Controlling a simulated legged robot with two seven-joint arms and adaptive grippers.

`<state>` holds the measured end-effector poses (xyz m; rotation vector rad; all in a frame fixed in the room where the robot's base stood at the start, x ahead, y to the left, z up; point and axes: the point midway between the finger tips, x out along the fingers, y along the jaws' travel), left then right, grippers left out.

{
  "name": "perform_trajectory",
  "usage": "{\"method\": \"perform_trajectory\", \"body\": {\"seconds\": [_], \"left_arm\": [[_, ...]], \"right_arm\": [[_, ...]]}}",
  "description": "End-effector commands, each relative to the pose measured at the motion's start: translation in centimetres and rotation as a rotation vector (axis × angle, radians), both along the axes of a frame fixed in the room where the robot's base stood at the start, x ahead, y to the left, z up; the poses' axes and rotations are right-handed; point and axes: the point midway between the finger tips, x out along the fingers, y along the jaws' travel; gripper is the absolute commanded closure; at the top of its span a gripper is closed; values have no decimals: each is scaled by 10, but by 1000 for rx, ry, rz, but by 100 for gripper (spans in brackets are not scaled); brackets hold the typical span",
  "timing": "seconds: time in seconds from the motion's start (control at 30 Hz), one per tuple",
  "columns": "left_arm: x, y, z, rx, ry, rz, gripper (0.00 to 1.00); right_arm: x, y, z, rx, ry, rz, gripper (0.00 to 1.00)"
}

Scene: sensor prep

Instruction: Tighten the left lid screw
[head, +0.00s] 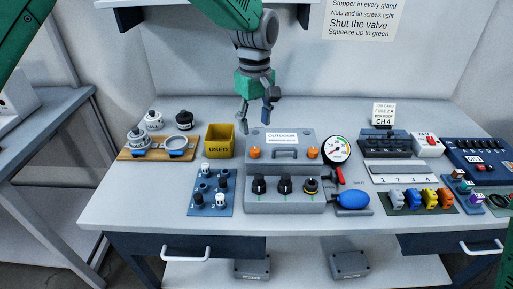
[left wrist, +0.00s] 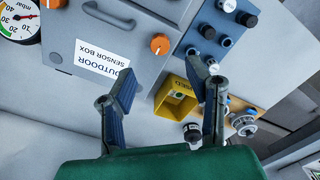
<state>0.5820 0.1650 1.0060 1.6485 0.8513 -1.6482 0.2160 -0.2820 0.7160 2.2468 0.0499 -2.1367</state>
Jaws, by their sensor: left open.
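The grey outdoor sensor box (head: 281,170) stands mid-table with its lid on. The left lid screw (head: 255,152) is an orange knob at the lid's left end; it shows in the left wrist view too (left wrist: 160,43). The right lid screw (head: 313,153) is a matching orange knob at the other end. My left gripper (head: 257,120) hangs above and behind the left end of the box, open and empty. In the left wrist view its fingers (left wrist: 163,82) are spread apart, with the left screw beyond their tips, not touching. My right gripper is not in view.
A yellow USED bin (head: 219,141) stands just left of the box. A blue board with black and white fittings (head: 212,189) is front left. A pressure gauge (head: 336,150) and blue bulb (head: 352,195) stand right of the box. A lid handle (head: 285,154) lies between the screws.

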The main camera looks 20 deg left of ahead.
Motion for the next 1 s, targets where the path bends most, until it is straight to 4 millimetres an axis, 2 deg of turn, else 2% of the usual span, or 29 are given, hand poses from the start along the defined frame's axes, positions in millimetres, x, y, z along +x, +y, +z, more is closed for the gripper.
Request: {"method": "perform_trajectory", "body": {"seconds": [0.03, 0.2, 0.4, 0.57, 0.83, 0.87, 0.9, 0.97, 1.0], "left_arm": [[-1, 0, -14, 0, 5, 0, 56], [-1, 0, -48, 0, 3, -1, 56], [-1, 0, -75, -1, 0, 0, 56], [-1, 0, -84, -1, -1, 0, 56], [-1, 0, -85, -1, -2, -1, 56], [-1, 0, -85, -1, -2, -1, 63], [-1, 0, -85, -1, -2, -1, 77], [-1, 0, -85, -1, -2, -1, 98], [-1, 0, -85, -1, -2, -1, 100]], "right_arm": [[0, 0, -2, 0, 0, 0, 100], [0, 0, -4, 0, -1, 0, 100], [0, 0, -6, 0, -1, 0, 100], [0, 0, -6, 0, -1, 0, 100], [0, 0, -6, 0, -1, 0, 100], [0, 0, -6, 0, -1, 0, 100], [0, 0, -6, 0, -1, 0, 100], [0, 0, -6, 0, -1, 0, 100], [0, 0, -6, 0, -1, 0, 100]]}}
